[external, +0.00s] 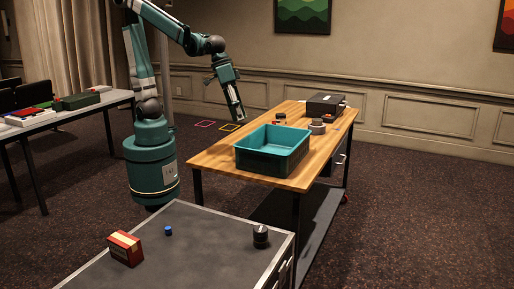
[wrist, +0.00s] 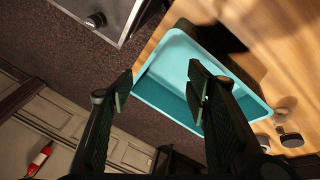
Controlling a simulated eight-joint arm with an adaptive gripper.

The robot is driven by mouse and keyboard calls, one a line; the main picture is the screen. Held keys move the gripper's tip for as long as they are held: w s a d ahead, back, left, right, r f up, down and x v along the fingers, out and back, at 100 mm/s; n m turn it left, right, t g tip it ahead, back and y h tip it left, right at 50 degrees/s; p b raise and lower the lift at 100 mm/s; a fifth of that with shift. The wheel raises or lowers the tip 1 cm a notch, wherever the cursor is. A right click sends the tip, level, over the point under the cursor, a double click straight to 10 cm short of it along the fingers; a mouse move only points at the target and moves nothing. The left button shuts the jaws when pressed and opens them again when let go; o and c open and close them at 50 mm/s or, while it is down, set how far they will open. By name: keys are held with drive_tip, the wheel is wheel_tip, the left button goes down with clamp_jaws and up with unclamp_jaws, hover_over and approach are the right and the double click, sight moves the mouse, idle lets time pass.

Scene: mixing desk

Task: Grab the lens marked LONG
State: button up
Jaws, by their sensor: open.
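No LONG marking is readable in either view. A dark cylinder with a light ring (external: 261,236), lens-like, stands on the grey-topped table at the front; a dark round piece on a grey surface (wrist: 96,20) at the top of the wrist view may be the same one. Grey round pieces (external: 317,128) stand on the wooden table beyond the teal bin, and a dark round piece (wrist: 291,139) shows there in the wrist view. My gripper (external: 241,120) is open and empty, above the left edge of the wooden table; in the wrist view its fingers (wrist: 160,93) are spread over the bin.
The open teal bin (external: 264,162) stands on the wooden table (external: 217,157); its visible floor is empty. A dark box (external: 325,104) is at the far end. A red box (external: 124,249) and a small blue cylinder (external: 168,230) stand on the front table.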

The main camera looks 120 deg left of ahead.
drive_tip(key=w+d+f+n+g+p, duration=0.1)
drive_tip(key=w+d+f+n, duration=0.2)
drive_tip(key=w+d, duration=0.55)
drive_tip(key=n+g+p, duration=0.3)
drive_tip(key=n, duration=0.5)
hover_over(261, 228)
drive_tip(key=shift+y, duration=0.3)
drive_tip(key=f, duration=2.2)
drive_tip(key=shift+a+f, duration=0.1)
drive_tip(key=shift+a, duration=0.15)
drive_tip(key=shift+w+d+f+n, duration=0.1)
drive_tip(key=shift+d+f+n, duration=0.25)
drive_tip(key=shift+f, duration=0.25)
drive_tip(key=shift+f, duration=1.3)
drive_tip(key=shift+f, duration=0.1)
